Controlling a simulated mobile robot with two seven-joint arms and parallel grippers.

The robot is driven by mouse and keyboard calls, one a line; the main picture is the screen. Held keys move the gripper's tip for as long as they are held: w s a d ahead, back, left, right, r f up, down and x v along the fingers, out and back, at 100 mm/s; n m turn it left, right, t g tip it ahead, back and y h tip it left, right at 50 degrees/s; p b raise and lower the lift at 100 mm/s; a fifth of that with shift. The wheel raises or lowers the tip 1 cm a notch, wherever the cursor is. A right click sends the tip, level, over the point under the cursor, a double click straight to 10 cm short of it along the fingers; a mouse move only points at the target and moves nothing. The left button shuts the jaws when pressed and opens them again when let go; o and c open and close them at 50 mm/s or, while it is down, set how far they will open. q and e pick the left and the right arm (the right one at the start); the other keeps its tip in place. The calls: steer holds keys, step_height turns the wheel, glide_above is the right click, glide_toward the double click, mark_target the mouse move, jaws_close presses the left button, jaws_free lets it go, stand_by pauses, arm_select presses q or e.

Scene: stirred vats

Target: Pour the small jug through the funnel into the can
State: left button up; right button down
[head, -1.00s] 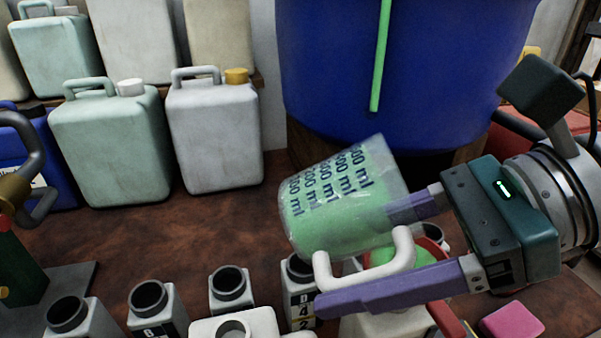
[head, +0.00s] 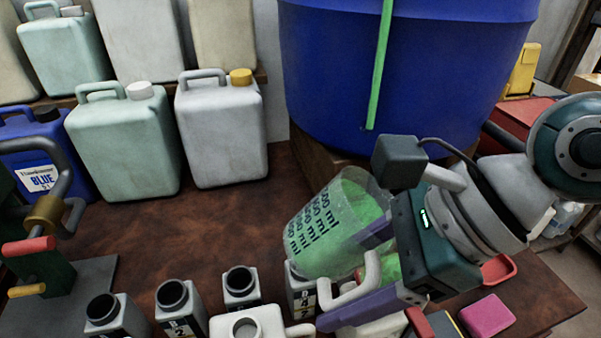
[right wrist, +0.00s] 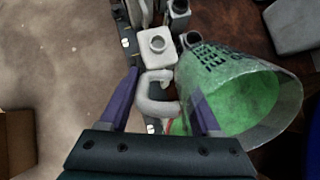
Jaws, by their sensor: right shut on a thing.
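The small jug (head: 325,233) is clear with dark ml marks and holds green liquid. It is tilted, its mouth toward the upper right. My right gripper (head: 350,278) is shut on its pale handle (head: 369,270); the wrist view shows the jug (right wrist: 235,92) beside the purple fingers (right wrist: 160,100). I cannot see a stream from the jug. My left gripper is not in view.
Several small open-necked bottles (head: 175,300) stand along the front. Large canisters (head: 222,135) stand behind at left. A big blue vat (head: 400,80) is at the back. A pink block (head: 487,317) lies at right. The brown table (head: 220,215) is clear in the middle.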

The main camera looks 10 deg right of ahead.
steer(key=shift+r+g+h+p, duration=0.2)
steer(key=shift+g+h+p, duration=0.1)
steer(key=shift+h+p, duration=0.75)
steer(key=h, duration=0.1)
steer(key=d+f+g+h, duration=0.1)
steer(key=h, duration=0.1)
steer(key=f+h+p, duration=0.1)
steer(key=shift+s+d+h, duration=0.15)
steer(key=shift+d+h, duration=0.15)
steer(key=shift+h, duration=0.05)
steer(key=shift+s+d+r+g+p, duration=0.1)
steer(key=shift+d+r+g+p, duration=0.1)
steer(key=shift+g+p, duration=0.1)
steer(key=shift+r+p, duration=0.6)
steer(key=shift+r, duration=0.05)
